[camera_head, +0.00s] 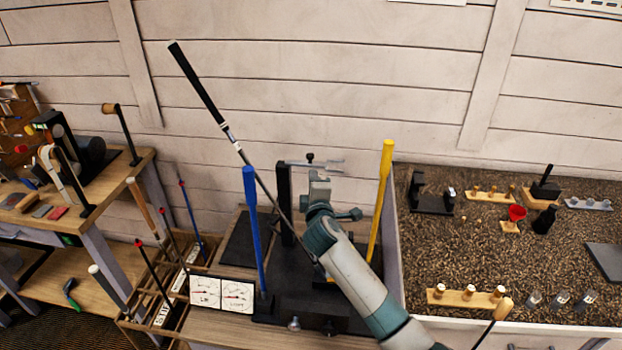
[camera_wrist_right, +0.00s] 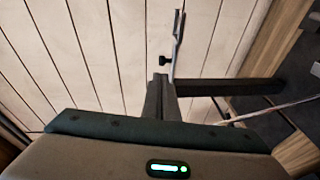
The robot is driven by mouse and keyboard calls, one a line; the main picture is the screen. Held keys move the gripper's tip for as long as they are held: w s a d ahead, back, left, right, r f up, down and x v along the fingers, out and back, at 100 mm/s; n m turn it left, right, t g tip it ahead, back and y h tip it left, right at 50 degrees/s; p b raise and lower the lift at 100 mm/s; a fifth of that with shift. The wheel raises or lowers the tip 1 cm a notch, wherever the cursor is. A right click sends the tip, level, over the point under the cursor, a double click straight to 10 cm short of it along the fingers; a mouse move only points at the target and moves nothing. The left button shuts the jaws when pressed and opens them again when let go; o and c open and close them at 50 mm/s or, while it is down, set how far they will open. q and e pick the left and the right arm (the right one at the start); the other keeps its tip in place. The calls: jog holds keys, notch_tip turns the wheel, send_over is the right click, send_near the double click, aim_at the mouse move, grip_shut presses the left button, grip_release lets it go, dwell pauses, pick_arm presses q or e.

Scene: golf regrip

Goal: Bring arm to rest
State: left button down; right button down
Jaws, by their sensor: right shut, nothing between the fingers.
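My right arm (camera_head: 362,282) reaches in from the lower right in the head view. Its gripper (camera_head: 319,178) is shut and empty, above the dark bench in front of the plank wall. In the right wrist view the shut fingers (camera_wrist_right: 160,90) point toward the wall and a dark post with a clamp (camera_wrist_right: 178,45). A golf club with a black grip (camera_head: 197,82) leans up to the left, its shaft running down behind my arm. Its lower end is hidden. My left gripper is not in view.
A blue upright stick (camera_head: 252,215) and a yellow one (camera_head: 381,195) flank my right gripper. A post with a metal clamp (camera_head: 285,200) stands close to it. Two dials (camera_head: 222,294) sit in front. A cork-like worktop (camera_head: 470,245) with small items lies right.

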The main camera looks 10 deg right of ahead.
jog(key=s+d+f+m+g, duration=0.2)
jog(key=s+f+m+g, duration=0.15)
jog(key=s+f, duration=0.7)
jog(key=s+d+f+m+g, duration=0.1)
jog(key=s+f+m+g, duration=0.25)
jog(key=s+f, duration=0.65)
jog(key=s+f+m+g+y, duration=0.1)
jog(key=s+m+g+y, duration=0.35)
jog(key=s, duration=3.05)
notch_tip(320, 180, down, 34)
jog(key=s+m+g+h+b, duration=0.1)
jog(key=g+h+b, duration=0.1)
jog(key=g+b, duration=0.15)
jog(key=s+d+f+b, duration=0.2)
jog(key=s+f+b, duration=0.2)
jog(key=s+f, duration=1.3)
notch_tip(320, 180, down, 3)
jog(key=shift+s+d+f+g, duration=0.1)
jog(key=shift+s+d+g, duration=0.1)
jog(key=shift+d+g, duration=0.15)
